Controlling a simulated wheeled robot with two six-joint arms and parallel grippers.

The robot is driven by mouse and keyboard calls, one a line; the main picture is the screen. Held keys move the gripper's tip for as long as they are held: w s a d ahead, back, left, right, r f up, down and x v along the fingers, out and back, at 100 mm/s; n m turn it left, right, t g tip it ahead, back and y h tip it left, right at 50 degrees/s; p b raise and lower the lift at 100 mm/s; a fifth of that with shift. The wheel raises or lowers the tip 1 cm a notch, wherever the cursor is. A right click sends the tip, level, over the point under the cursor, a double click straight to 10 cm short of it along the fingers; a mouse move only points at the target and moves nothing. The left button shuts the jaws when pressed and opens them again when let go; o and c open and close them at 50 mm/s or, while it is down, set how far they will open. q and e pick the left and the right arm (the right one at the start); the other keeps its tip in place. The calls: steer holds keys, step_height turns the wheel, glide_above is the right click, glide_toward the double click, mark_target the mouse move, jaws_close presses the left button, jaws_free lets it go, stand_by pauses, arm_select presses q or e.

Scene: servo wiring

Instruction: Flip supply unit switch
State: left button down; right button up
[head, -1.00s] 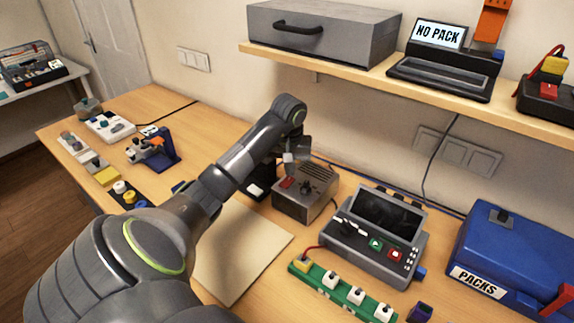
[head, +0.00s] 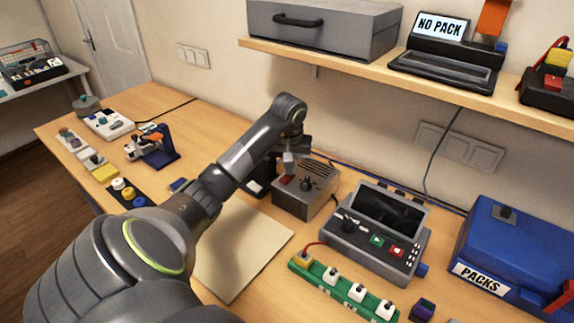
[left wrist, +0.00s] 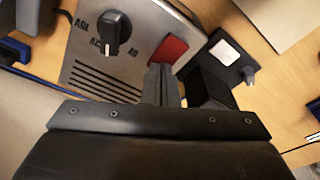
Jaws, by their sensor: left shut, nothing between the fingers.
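The supply unit (head: 305,192) is a grey box with vents, a black knob and a red switch (head: 287,181), standing on the table in the head view. In the left wrist view the red switch (left wrist: 169,50) lies just beyond my fingertips, beside the black knob (left wrist: 117,33) on the unit's grey face (left wrist: 75,70). My left gripper (head: 290,160) is shut and empty, with its tips at the red switch (left wrist: 160,70). I cannot tell whether the tips touch it. My right gripper is not in view.
A grey tester with a dark screen (head: 388,208) stands right of the unit, with a green strip (head: 342,288) in front. A blue PACKS box (head: 515,250) is at the right. A beige mat (head: 240,255) lies in front of the unit. A shelf (head: 420,85) overhangs behind.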

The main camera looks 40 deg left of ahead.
arm_select(q)
steer(key=shift+r+p, duration=0.75)
steer(key=shift+r, duration=1.5)
steer(key=shift+r+p, duration=0.6)
steer(key=shift+r, duration=0.6)
steer(key=shift+s+f, duration=0.1)
